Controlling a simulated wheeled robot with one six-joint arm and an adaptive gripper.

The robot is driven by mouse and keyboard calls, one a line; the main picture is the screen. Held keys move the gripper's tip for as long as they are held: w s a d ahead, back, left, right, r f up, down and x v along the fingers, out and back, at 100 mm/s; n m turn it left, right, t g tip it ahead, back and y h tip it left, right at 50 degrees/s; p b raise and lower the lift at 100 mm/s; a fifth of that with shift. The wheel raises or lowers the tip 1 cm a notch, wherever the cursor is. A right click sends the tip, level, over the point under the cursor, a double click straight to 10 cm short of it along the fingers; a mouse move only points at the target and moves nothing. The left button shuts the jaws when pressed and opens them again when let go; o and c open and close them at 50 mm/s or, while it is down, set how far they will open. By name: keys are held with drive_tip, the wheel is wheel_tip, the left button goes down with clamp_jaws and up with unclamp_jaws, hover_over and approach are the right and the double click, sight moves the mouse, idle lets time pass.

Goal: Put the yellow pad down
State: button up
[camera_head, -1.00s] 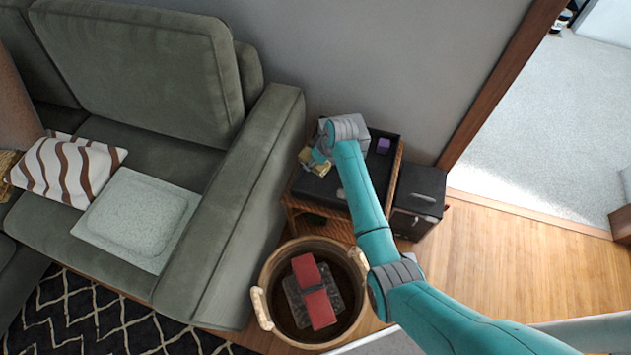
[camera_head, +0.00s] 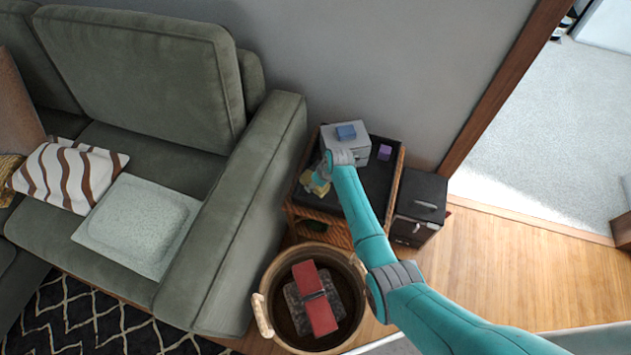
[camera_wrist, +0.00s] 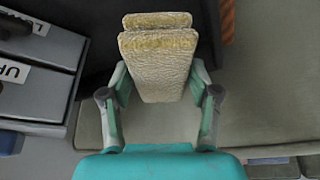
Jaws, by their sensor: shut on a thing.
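The yellow pad (camera_wrist: 160,62) is a pale, rough-textured block with a folded or layered far edge. My gripper (camera_wrist: 160,88) is shut on it, one finger on each side. In the head view the pad (camera_head: 309,182) shows at my gripper (camera_head: 319,176), over the left front part of the black tray top (camera_head: 375,178) of a wicker side table. My wrist hides part of it. I cannot tell whether the pad touches the tray.
The sofa arm (camera_head: 248,205) is left. A round basket (camera_head: 263,312) with red items is in front. A black box (camera_head: 418,200) stands right.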

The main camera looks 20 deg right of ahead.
drive_tip(key=shift+f, duration=0.25)
drive_tip(key=o, duration=1.3)
drive_tip(key=shift+o, duration=0.2)
drive_tip(key=shift+r, duration=0.1)
drive_tip(key=shift+r, duration=0.25)
drive_tip(key=v, duration=1.2)
drive_tip(key=shift+f, duration=0.1)
